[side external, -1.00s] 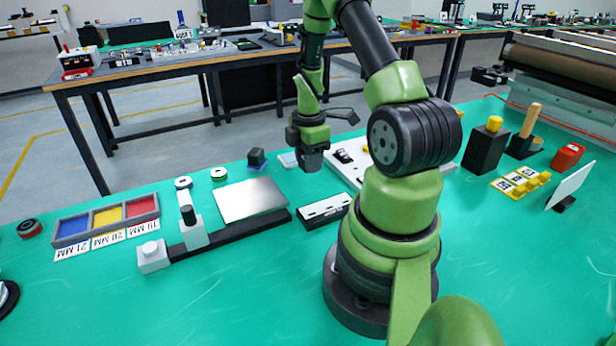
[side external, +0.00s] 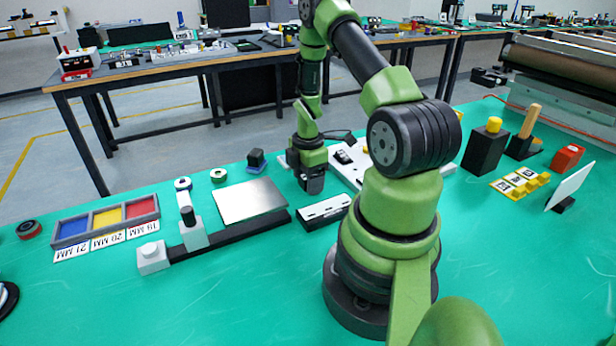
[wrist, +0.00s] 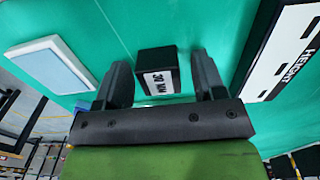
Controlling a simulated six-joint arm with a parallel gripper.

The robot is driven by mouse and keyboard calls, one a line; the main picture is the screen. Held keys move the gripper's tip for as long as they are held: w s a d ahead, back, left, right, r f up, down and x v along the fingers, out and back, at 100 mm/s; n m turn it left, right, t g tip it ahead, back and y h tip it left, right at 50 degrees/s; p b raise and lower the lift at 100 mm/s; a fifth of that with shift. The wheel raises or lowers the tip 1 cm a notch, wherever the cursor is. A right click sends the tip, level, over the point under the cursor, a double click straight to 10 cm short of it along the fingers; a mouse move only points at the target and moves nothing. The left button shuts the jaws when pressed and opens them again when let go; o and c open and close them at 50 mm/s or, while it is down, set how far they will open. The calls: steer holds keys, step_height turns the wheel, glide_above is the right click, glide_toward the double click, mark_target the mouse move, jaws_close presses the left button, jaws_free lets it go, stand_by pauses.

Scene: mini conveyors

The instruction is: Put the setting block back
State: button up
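The setting block (wrist: 157,65) is a dark block with a white label; the label's lettering is upside down and partly hard to read. In the side view my gripper (side external: 312,181) points down, with the dark block's outline merging with the fingers. It is low over the green table, just behind the white-and-black HEIGHT panel (side external: 325,209). I cannot tell whether the block touches the table.
A blue-white pad (wrist: 50,63) lies left of the block, and the HEIGHT panel (wrist: 285,50) is at right. A metal plate (side external: 250,201) and black rail with a post (side external: 193,233) stand left. A white board (side external: 350,160) lies behind my arm.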

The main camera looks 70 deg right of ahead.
step_height(320, 180, up, 12)
steer(key=w+a+r+m+t, duration=0.2)
steer(key=w+a+r+m, duration=0.15)
steer(key=a+r, duration=0.45)
steer(key=s+a+r+m+t, duration=0.1)
steer(key=s+a+r+m, duration=0.1)
steer(key=a, duration=0.4)
steer(key=s+a+r+m+t+y, duration=0.1)
steer(key=s+a+r+m+t, duration=0.1)
steer(key=s+a+r+m, duration=0.1)
steer(key=s+a+r+m+t+y, duration=0.1)
steer(key=s+a+r+m+t, duration=0.1)
steer(key=a+r, duration=0.4)
steer(key=shift+s+a+m, duration=0.45)
steer(key=shift+a+m, duration=0.8)
steer(key=shift+a, duration=0.15)
